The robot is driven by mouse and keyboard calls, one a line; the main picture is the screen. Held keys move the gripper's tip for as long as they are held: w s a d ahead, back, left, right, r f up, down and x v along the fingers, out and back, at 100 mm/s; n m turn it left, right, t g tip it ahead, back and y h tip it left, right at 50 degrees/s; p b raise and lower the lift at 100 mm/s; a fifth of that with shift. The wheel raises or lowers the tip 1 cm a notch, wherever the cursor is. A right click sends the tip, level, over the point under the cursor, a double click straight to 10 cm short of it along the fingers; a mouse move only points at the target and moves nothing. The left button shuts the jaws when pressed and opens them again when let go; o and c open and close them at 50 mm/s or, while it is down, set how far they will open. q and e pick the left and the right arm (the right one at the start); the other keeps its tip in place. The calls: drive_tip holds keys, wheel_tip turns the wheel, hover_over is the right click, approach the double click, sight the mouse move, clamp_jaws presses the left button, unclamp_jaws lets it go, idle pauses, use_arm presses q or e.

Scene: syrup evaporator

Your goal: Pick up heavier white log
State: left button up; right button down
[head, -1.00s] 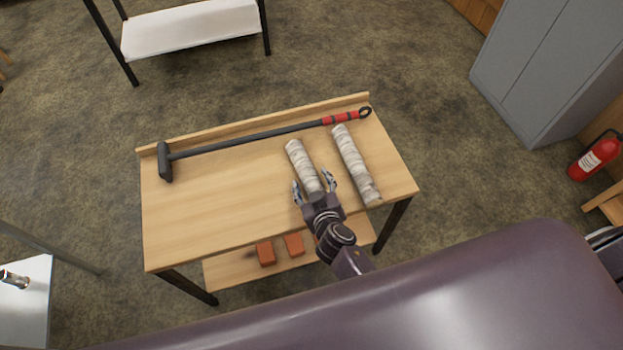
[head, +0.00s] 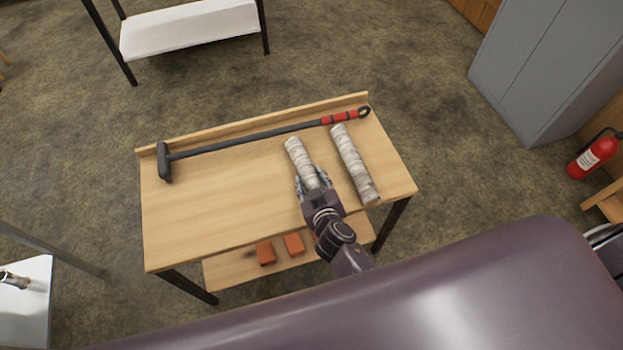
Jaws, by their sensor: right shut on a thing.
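Two white birch-like logs lie on the wooden table (head: 200,220). The left log (head: 298,156) is partly hidden at its near end by my right gripper (head: 313,184). My right gripper is shut on this log, with a finger on each side of it. The right log (head: 353,160) lies beside it, apart from the gripper, and looks a little longer. Which log is heavier cannot be told by sight. My left gripper is not in view.
A long black tool with a red grip (head: 250,137) lies along the table's raised back edge. Orange blocks (head: 266,253) sit on the lower shelf. A grey cabinet (head: 550,65) and a fire extinguisher (head: 592,155) stand at right.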

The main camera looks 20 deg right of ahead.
sight(310, 177)
wheel_tip(310, 177, up, 8)
drive_tip(key=p, duration=0.2)
drive_tip(key=shift+r+p, duration=0.2)
drive_tip(key=shift+p, duration=0.15)
wheel_tip(310, 177, up, 11)
drive_tip(key=p, duration=0.1)
drive_tip(key=shift+f, duration=0.15)
